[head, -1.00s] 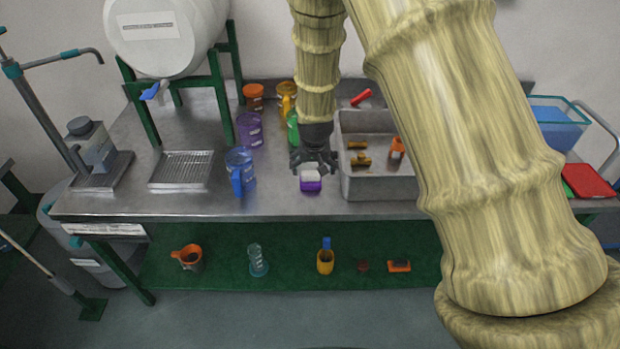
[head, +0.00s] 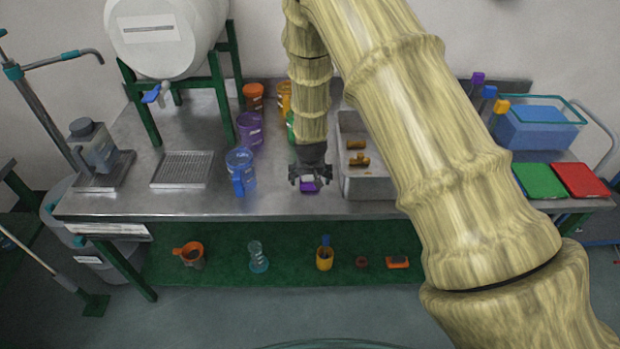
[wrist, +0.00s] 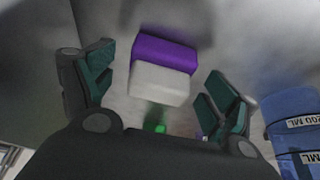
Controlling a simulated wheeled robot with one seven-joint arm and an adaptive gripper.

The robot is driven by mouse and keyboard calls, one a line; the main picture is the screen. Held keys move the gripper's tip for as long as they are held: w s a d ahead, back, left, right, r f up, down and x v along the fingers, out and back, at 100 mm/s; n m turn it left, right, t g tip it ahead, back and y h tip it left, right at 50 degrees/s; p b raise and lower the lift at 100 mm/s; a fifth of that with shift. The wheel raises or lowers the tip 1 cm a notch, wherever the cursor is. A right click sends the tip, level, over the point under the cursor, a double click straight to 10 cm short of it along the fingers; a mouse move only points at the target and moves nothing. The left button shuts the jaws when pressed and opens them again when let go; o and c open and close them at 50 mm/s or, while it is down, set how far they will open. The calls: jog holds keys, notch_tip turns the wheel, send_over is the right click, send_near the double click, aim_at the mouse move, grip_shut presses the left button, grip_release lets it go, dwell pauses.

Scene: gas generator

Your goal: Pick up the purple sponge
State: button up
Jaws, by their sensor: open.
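The purple sponge (head: 309,187) has a white layer and lies on the metal table, left of the sink. In the wrist view the sponge (wrist: 165,54) sits between and just beyond my two fingers, its purple side away from my palm and its white side nearer. My gripper (head: 310,182) is directly over the sponge in the head view and hides part of it. In the wrist view my gripper (wrist: 160,95) is open, with a gap on both sides of the sponge. I cannot tell the exact height of the fingertips above the table.
The metal sink (head: 370,186) stands close on the right, with brown fittings (head: 358,159) inside. A blue pitcher (head: 241,172) is to the left, also in the wrist view (wrist: 295,125). The table's front edge is near.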

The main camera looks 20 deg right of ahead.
jog(key=shift+w+d+f, duration=0.1)
jog(key=shift+w+f, duration=0.15)
jog(key=shift+f, duration=0.4)
jog(key=shift+c, duration=0.5)
jog(key=c, duration=1)
jog(key=shift+r, duration=0.15)
jog(key=shift+r+b, duration=0.8)
jog(key=shift+r, duration=0.5)
jog(key=shift+s+r, duration=0.2)
jog(key=shift+r, duration=0.1)
jog(key=s+a+b, duration=0.1)
jog(key=s, duration=0.4)
jog(key=s+a+r+b, duration=0.1)
jog(key=s+b, duration=0.1)
jog(key=s, duration=0.3)
jog(key=s+a+b, duration=0.1)
jog(key=s, duration=0.4)
jog(key=shift+s+a+r+b, duration=0.15)
jog(key=shift+a+r+b, duration=0.15)
jog(key=shift+a, duration=0.05)
